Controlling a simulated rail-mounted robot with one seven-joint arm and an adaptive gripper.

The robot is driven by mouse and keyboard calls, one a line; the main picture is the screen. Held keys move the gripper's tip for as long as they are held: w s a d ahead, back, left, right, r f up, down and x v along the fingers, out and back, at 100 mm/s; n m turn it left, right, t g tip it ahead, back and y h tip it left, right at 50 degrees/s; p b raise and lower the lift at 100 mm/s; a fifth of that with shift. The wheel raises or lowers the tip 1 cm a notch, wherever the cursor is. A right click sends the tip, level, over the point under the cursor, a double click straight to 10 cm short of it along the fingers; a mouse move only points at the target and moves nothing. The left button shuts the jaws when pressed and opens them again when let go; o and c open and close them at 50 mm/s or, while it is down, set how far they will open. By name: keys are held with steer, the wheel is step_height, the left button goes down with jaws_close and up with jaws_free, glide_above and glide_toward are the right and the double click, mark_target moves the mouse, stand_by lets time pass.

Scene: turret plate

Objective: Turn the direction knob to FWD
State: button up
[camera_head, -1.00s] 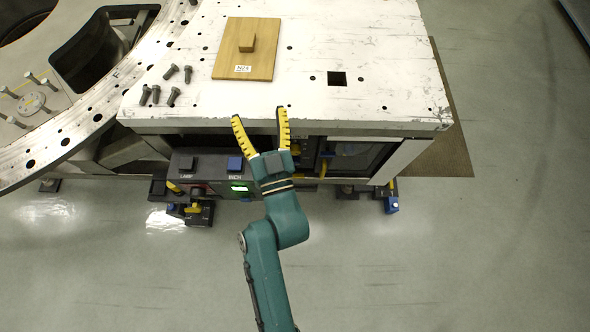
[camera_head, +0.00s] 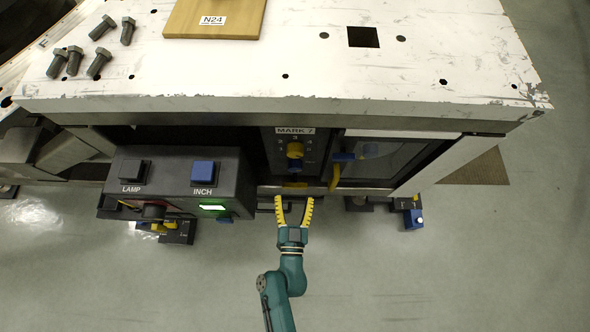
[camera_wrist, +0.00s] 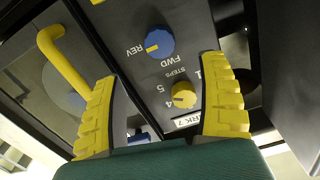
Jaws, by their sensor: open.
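The direction knob (camera_wrist: 153,43) shows in the wrist view as a round blue knob with a yellow pointer mark. The mark lies toward the REV label at its left; the FWD label is below it in the picture. My gripper (camera_head: 294,200) is open and empty in front of the panel's lower part. In the wrist view the yellow fingers of my gripper (camera_wrist: 160,70) are spread wide, with the knob beyond and between them, apparently untouched.
A yellow STEPS knob (camera_head: 295,150) sits on the same MARK 7 panel. A glazed door (camera_head: 390,158) with a yellow handle (camera_head: 334,176) is to its right. The LAMP and INCH box (camera_head: 180,176) juts out at left. The white tabletop (camera_head: 420,70) overhangs the panel.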

mark_target(295, 170)
steer(key=w+b, duration=0.3)
steer(key=w, duration=0.7)
steer(key=shift+d, duration=0.2)
steer(key=c, duration=1.2)
